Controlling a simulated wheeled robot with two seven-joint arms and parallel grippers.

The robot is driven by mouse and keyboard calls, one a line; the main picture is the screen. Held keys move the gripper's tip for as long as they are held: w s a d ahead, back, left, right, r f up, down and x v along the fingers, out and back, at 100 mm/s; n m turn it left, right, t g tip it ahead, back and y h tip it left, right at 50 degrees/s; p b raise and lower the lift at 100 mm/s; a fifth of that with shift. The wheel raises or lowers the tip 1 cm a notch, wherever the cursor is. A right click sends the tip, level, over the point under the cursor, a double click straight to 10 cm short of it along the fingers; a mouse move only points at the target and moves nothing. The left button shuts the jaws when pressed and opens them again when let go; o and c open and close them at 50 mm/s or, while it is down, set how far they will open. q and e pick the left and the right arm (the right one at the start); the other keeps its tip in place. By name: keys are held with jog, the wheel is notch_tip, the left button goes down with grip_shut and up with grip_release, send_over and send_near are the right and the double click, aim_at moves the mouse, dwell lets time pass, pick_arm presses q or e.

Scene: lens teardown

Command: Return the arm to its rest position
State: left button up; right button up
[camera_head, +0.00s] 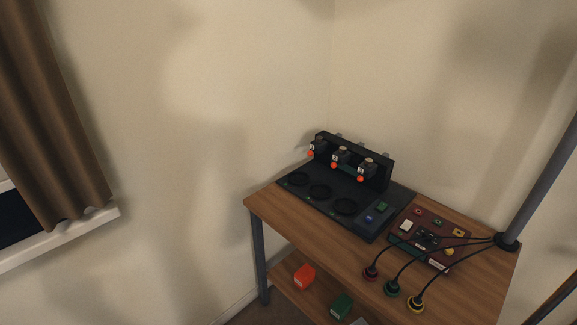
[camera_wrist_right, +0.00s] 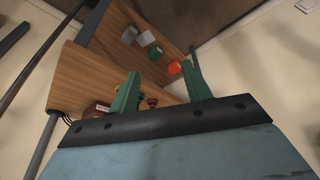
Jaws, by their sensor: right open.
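My right gripper (camera_wrist_right: 162,92) shows in the right wrist view with two green fingers spread apart and nothing between them. It is away from the wooden workbench, whose top and lower shelf appear beyond the fingers. In the head view no gripper or arm is visible. The workbench (camera_head: 474,279) stands at the lower right there. On it sit a black station (camera_head: 361,221) with several orange-tipped units and a dark red board (camera_head: 425,232) with cables. My left gripper is in neither view.
Three plugs, red (camera_head: 370,273), green (camera_head: 392,289) and yellow (camera_head: 416,304), lie near the bench's front edge. An orange block (camera_head: 304,277) and a green block (camera_head: 341,306) rest on the lower shelf. A grey post (camera_head: 541,187) rises at the right. A curtain (camera_head: 45,120) hangs at the left.

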jog(key=s+f+g+b, duration=0.1)
jog(key=s+f, duration=0.1)
jog(key=f, duration=1.2)
jog(key=s+f+g+b, duration=0.1)
jog(key=s+f, duration=0.1)
jog(key=f, duration=1.3)
jog(key=s+d+f+b, duration=0.1)
jog(key=s+d+f, duration=0.1)
jog(key=s+f, duration=1.2)
jog(key=shift+s+d+f+n+g+b, duration=0.3)
jog(key=shift+s+d+n+g+b, duration=0.1)
jog(key=shift+s, duration=0.3)
